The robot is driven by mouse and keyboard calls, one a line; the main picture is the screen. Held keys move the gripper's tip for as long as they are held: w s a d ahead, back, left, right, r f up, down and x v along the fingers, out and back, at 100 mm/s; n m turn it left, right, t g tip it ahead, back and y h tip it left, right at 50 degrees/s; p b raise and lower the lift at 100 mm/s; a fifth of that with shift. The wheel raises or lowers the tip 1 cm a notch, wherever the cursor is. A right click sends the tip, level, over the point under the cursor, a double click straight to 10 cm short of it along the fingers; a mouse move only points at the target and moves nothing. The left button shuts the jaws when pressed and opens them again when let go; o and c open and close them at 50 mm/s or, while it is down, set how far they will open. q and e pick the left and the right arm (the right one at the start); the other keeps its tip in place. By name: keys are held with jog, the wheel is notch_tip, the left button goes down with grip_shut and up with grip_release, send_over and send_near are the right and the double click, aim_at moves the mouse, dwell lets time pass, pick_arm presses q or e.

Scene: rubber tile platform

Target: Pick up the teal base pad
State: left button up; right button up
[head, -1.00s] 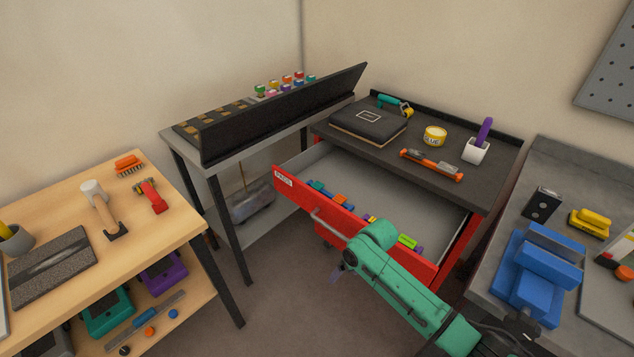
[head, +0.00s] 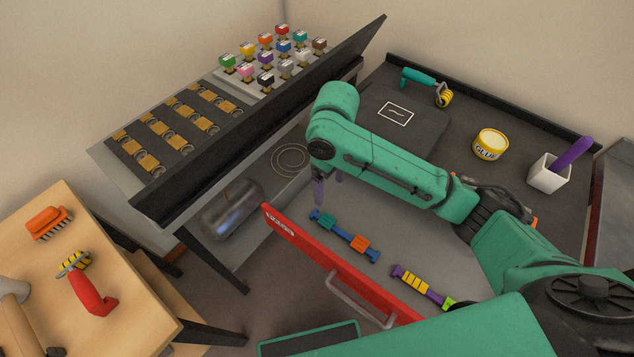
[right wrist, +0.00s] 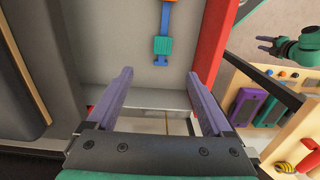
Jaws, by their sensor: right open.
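The teal pad (head: 327,221) is a small ribbed block on a blue bar, lying in the open red-fronted drawer (head: 335,275). It also shows at the top of the right wrist view (right wrist: 162,45), ahead of my fingers and near the line midway between them. My right gripper (head: 318,190) points down over the drawer, its purple fingers above and close to the pad in the head view. In the wrist view its jaws (right wrist: 165,100) are open and empty. My left gripper (right wrist: 265,43) shows small at the wrist view's upper right; its jaws are too small to judge.
An orange block (head: 361,242) shares the blue bar. A purple bar with yellow blocks (head: 412,282) lies nearer the front. A black board (head: 290,110) stands beside the drawer at left. The glue tin (head: 490,145) and white cup (head: 549,174) stand on the dark top.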

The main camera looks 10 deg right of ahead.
send_over(327, 220)
jog(key=s, duration=0.1)
jog(key=f, duration=0.7)
jog(key=shift+d, duration=0.2)
jog(key=f, duration=0.4)
jog(key=w+f, duration=0.1)
jog(key=f, duration=0.1)
jog(key=shift+a, duration=0.15)
jog(key=shift+f, duration=0.25)
pick_arm(q)
jog(key=shift+s+r, duration=0.2)
jog(key=shift+s, duration=0.5)
pick_arm(e)
jog(key=c, duration=1.2)
